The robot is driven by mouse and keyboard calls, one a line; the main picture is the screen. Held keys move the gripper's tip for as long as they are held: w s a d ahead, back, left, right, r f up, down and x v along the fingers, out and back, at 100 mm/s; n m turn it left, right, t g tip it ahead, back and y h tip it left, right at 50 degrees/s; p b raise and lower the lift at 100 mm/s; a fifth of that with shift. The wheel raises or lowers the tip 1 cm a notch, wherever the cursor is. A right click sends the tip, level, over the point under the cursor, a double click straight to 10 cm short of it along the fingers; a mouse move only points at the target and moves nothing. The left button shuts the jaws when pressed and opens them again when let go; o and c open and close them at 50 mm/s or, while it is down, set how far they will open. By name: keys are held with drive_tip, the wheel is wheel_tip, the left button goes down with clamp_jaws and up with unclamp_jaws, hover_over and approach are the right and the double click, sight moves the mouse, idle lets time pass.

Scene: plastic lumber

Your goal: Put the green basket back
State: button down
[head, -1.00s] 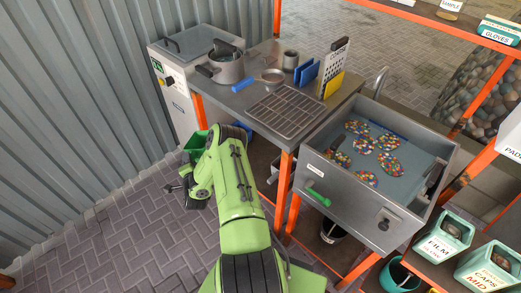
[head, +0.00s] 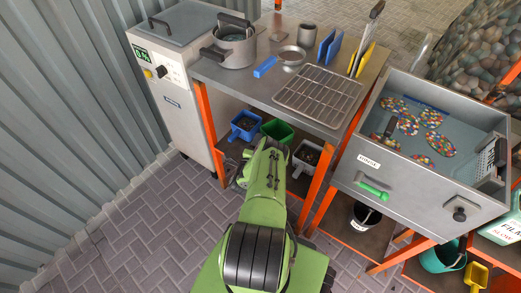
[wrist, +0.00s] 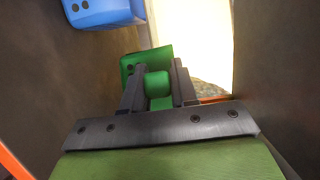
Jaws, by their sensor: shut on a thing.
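The green basket (head: 278,131) is on the shelf level under the metal table, between a blue basket (head: 245,124) on its left and a grey-white basket (head: 307,155) on its right. My gripper (wrist: 158,82) is shut on the green basket's handle in the wrist view, where the green basket's wall (wrist: 130,62) shows beyond the fingers. The blue basket (wrist: 100,12) is at the upper left there. In the head view my arm hides the gripper and the basket's near side. I cannot tell whether the basket touches the shelf.
The metal table (head: 235,80) and its orange legs (head: 316,188) frame the shelf opening closely. The paved floor (head: 130,240) at left is clear.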

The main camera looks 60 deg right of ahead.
wheel_tip(320, 180, down, 4)
drive_tip(key=shift+r+b, duration=0.1)
drive_tip(key=shift+b, duration=0.8)
drive_tip(key=shift+r, duration=0.15)
drive_tip(key=c, duration=0.9)
unclamp_jaws()
